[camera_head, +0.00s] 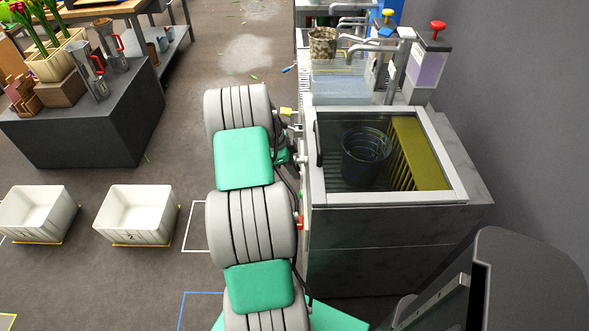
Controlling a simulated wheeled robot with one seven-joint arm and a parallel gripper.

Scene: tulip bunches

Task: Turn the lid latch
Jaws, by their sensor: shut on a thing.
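The lid (456,181) is a pale metal frame with a clear pane, lying closed on a grey metal cabinet (390,245) right of my arm. A dark bar handle (319,143) stands along its left edge. My gripper (298,158) is small in view at the cabinet's left side, just left of the handle. It is shut on what appears to be the lid latch, mostly hidden by my grey and green arm. The latch's angle cannot be told. A dark bucket (366,153) shows through the pane.
A clear water basin (340,88), taps and a red-topped dispenser (428,63) stand behind the lid. Two white crates (38,213) (137,214) sit on the floor at left. A dark counter (85,125) with tulips is at upper left. Floor between is clear.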

